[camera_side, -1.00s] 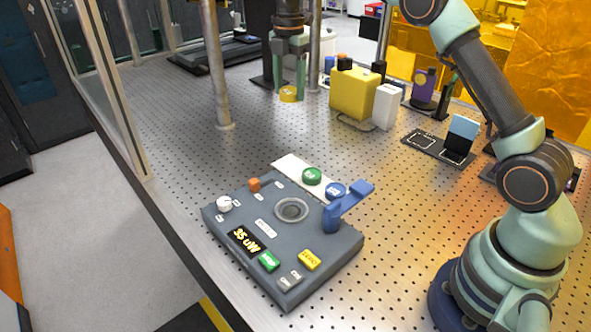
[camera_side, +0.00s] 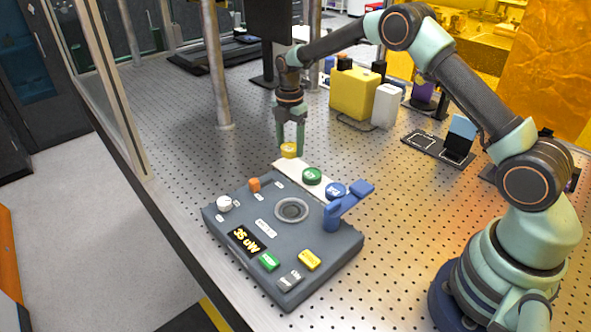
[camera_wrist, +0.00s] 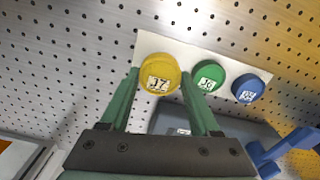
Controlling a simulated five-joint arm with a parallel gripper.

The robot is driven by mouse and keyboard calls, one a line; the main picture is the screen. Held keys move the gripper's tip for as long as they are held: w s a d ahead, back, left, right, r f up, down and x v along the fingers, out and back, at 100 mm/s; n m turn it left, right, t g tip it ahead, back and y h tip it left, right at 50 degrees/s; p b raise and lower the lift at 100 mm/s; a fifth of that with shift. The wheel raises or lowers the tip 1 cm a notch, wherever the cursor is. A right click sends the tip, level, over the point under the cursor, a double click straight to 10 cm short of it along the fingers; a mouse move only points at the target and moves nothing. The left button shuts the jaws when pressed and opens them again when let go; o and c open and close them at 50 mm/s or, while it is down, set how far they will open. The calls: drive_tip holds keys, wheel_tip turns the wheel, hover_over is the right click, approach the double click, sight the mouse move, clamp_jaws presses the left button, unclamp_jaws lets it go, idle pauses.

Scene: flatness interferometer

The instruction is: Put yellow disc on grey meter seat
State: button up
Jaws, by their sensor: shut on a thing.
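My gripper (camera_side: 290,148) is shut on the yellow disc (camera_side: 289,151), at the far end of the white strip (camera_side: 283,165). In the wrist view the yellow disc (camera_wrist: 160,74) sits between the two green fingers, its printed label facing the camera. In the wrist view the seat is hidden.
A green disc (camera_side: 312,175) and a blue disc (camera_side: 335,190) sit on the white strip. A blue lever (camera_side: 345,204) stands at the meter's right edge, near the seat. A yellow box (camera_side: 354,93) and a white box (camera_side: 386,105) stand behind.

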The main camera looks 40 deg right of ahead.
sight(290, 147)
drive_tip(key=shift+f, duration=1.8)
drive_tip(key=shift+f, duration=0.15)
drive_tip(key=o, duration=1.4)
